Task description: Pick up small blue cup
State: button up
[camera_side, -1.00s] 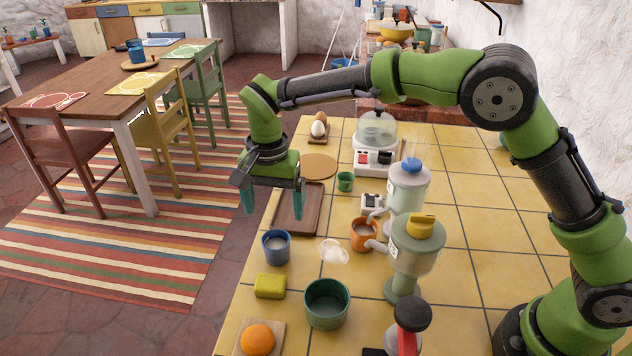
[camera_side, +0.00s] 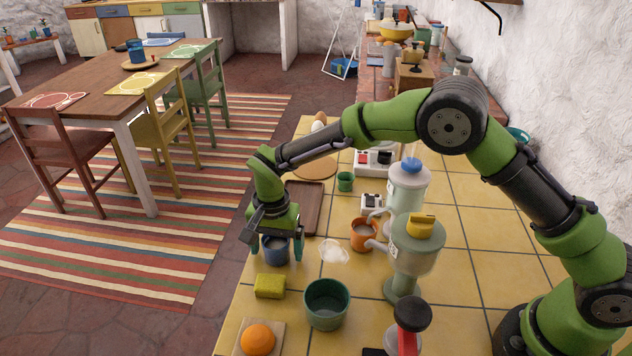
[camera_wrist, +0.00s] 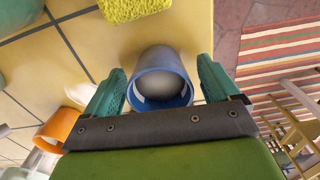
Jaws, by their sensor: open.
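The small blue cup (camera_side: 276,252) stands on the yellow tiled counter near its left edge. My gripper (camera_side: 277,252) is open, with one finger on each side of the cup. In the wrist view a gap shows between each finger of my gripper (camera_wrist: 160,90) and the cup's wall. The gripper body hides part of the cup in the side view.
A yellow sponge (camera_side: 270,286) and a green pot (camera_side: 326,304) are in front of the cup. An orange cup (camera_side: 364,235) and a white patch (camera_side: 334,250) lie to its right. A brown tray (camera_side: 307,210) is behind. Two dispensers (camera_side: 417,255) (camera_side: 408,188) stand further right.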

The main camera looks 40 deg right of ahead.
jog(key=shift+c, duration=0.5)
jog(key=c, duration=1.1)
jog(key=shift+o, duration=0.2)
jog(key=shift+r, duration=0.1)
jog(key=shift+r, duration=0.3)
notch_tip(320, 180, up, 8)
jog(key=r, duration=0.1)
jog(key=w+d+m, duration=0.5)
jog(key=w+d, duration=0.8)
jog(key=d, duration=0.3)
jog(key=shift+w+r+m, duration=0.25)
jog(key=shift+r+m, duration=0.05)
jog(key=shift+m, duration=0.1)
